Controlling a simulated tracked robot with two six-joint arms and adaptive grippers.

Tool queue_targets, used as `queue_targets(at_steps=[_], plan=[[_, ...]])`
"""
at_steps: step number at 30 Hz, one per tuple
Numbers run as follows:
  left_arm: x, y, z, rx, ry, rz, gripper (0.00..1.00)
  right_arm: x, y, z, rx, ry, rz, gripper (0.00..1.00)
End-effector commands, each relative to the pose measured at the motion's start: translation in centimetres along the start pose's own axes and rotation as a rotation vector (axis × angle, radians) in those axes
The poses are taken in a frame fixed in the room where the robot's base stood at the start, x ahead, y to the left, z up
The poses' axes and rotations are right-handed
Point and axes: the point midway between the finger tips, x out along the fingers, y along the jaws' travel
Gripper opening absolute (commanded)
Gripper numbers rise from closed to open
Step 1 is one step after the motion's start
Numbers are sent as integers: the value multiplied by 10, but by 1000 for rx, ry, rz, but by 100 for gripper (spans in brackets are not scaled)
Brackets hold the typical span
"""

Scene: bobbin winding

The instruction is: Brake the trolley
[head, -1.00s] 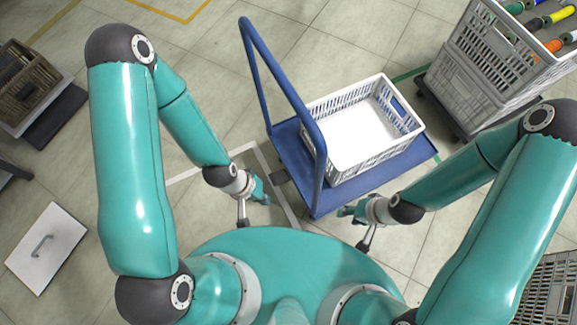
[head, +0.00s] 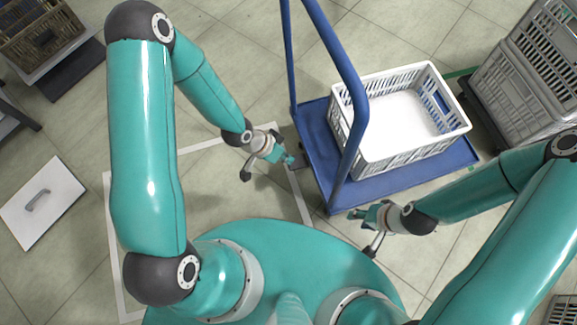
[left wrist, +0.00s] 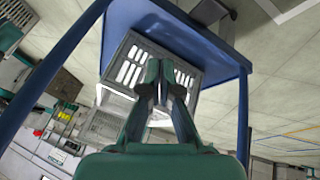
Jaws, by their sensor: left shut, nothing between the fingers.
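The blue trolley (head: 400,190) stands in front of me, its push handle (head: 345,80) on the near left side. A white crate (head: 440,138) sits on its deck. A small dark pedal-like part sticks out from the deck's left edge, partly hidden by my left gripper (head: 290,160); a grey part (left wrist: 209,12) also shows at the deck edge in the left wrist view. My left gripper is shut and empty, close beside that edge; I cannot tell if it touches. My right gripper (head: 358,213) hangs by the deck's near corner; its finger opening is unclear.
Stacked grey crates (head: 520,75) stand on a dark base at the right. A wicker basket (head: 45,30) is at the upper left, and a white panel with a handle (head: 42,203) lies at the left. White tape marks the floor left of the trolley.

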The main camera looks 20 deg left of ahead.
Motion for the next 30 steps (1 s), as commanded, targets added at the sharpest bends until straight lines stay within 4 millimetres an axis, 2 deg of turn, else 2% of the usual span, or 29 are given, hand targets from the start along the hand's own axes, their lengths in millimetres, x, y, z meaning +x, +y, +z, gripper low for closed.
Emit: queue_targets(at_steps=[1, 6, 9, 14, 25, 30], plan=[[30, -22, 5, 79, 21, -9, 0, 36, 13, 0, 0, 0, 0, 40], [60, -62, 2, 327, 52, -37, 0, 76, 28, -1, 0, 1, 0, 40], [68, -77, 1, 422, 58, -52, 0, 89, 32, -1, 0, 1, 0, 40], [72, -87, -1, 493, 60, -64, 0, 95, 34, -1, 0, 1, 0, 40], [71, -86, -2, 499, 60, -64, 0, 94, 34, -1, 0, 1, 0, 40], [83, -87, -2, 498, 59, -62, 0, 101, 36, -1, 0, 1, 0, 40]])
